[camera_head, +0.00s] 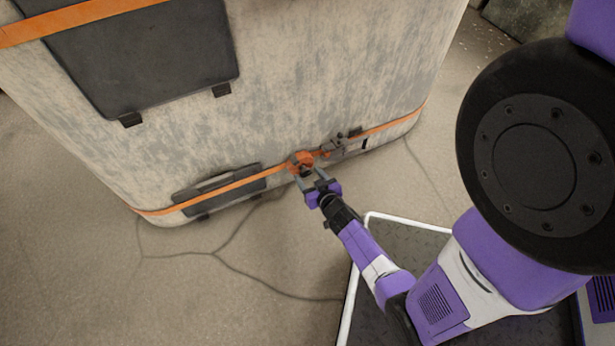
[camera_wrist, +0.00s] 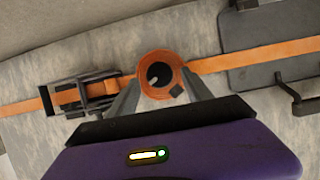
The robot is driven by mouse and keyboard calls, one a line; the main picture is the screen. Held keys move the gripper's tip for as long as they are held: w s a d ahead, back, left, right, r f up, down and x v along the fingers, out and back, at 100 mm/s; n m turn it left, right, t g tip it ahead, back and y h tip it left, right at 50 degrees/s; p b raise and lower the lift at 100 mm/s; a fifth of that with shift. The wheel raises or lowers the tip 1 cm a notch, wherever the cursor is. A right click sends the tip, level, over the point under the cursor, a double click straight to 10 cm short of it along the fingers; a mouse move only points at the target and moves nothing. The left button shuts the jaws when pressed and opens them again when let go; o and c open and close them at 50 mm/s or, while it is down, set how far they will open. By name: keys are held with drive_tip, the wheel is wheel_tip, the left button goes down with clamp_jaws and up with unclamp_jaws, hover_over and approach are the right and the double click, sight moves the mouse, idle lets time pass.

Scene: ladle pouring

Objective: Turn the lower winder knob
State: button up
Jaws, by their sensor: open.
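The lower winder knob is a round orange piece with a dark centre (camera_wrist: 158,75), set on the lower orange strap of the large grey mottled block. It also shows in the head view (camera_head: 300,161) at the end of my arm. My gripper (camera_head: 308,178) is open, with its two fingers pointing at the knob. In the wrist view my gripper (camera_wrist: 160,92) has one finger on each side of the knob's lower part. I cannot tell whether the fingers touch it.
A dark metal buckle (camera_wrist: 88,92) sits on the strap left of the knob in the wrist view. A dark panel (camera_wrist: 270,45) with a handle is on the right. In the head view, an upper orange strap (camera_head: 75,18) crosses a larger dark panel (camera_head: 145,60). Open floor (camera_head: 90,290) lies below.

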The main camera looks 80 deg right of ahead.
drive_tip(key=shift+w+d+f, duration=0.25)
drive_tip(key=shift+w+d, duration=0.2)
drive_tip(key=shift+d, duration=0.05)
clamp_jaws()
drive_tip(key=shift+r+p, duration=0.2)
drive_tip(key=shift+p, duration=0.3)
drive_tip(key=shift+s+d+m+t+y+p, duration=0.1)
drive_tip(key=shift+m+t+y+p, duration=0.3)
drive_tip(key=shift+p, duration=0.45)
drive_tip(key=shift+f+m+p, duration=0.1)
drive_tip(key=shift+m+p, duration=0.6)
drive_tip(key=shift+p, duration=0.05)
drive_tip(key=shift+s+d+f+m+t+y, duration=0.1)
drive_tip(key=shift+s+f+m+t+y, duration=0.05)
drive_tip(key=shift+m+t+y, duration=0.3)
